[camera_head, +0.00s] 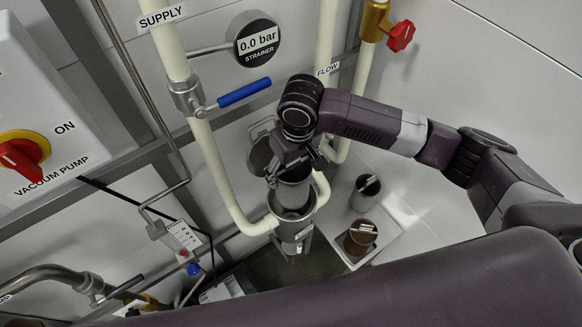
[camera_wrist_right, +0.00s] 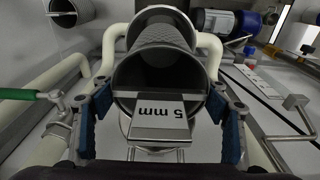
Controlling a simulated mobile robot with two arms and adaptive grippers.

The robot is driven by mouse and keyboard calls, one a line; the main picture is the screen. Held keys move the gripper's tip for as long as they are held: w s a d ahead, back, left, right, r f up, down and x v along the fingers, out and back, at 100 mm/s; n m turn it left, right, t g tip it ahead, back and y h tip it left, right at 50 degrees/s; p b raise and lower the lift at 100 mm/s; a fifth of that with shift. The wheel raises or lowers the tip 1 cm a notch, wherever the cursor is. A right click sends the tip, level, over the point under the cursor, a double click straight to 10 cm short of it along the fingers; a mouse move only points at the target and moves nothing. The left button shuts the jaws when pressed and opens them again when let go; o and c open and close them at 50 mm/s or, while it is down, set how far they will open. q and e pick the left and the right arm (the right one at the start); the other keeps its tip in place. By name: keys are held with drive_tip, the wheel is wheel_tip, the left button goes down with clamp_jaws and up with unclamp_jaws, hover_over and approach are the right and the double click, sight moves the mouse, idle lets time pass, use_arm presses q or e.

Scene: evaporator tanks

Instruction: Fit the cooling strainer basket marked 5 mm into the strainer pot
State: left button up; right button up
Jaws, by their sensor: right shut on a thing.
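My right gripper (camera_head: 296,160) is shut on the grey mesh strainer basket (camera_head: 294,189). In the right wrist view, its blue-padded fingers are on either side of the basket's (camera_wrist_right: 166,62) open rim. A flat tag (camera_wrist_right: 158,119) reading "5 mm" sticks out at that rim. The basket hangs over the strainer pot (camera_head: 295,232), its lower end at the pot's mouth; I cannot tell how deep it reaches. The pot's lid (camera_head: 261,154) stands open behind. My left gripper is not in view.
A pale tray (camera_head: 393,240) right of the pot holds a grey cylinder (camera_head: 364,197) and a brown cylinder (camera_head: 359,240), both with tags. Cream pipes flank the pot. A blue-handled valve (camera_head: 240,93) and a strainer gauge (camera_head: 257,42) reading 0.0 bar are behind.

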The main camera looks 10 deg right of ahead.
drive_tip(key=shift+f+b, duration=2.05)
drive_tip(key=shift+f, duration=3.95)
drive_tip(key=o, duration=2.1)
drive_tip(key=r, duration=0.4)
drive_tip(key=s+r, duration=0.1)
drive_tip(key=r, duration=0.7)
drive_tip(key=shift+s+d, duration=0.2)
drive_tip(key=shift+d, duration=0.05)
drive_tip(key=shift+f, duration=0.1)
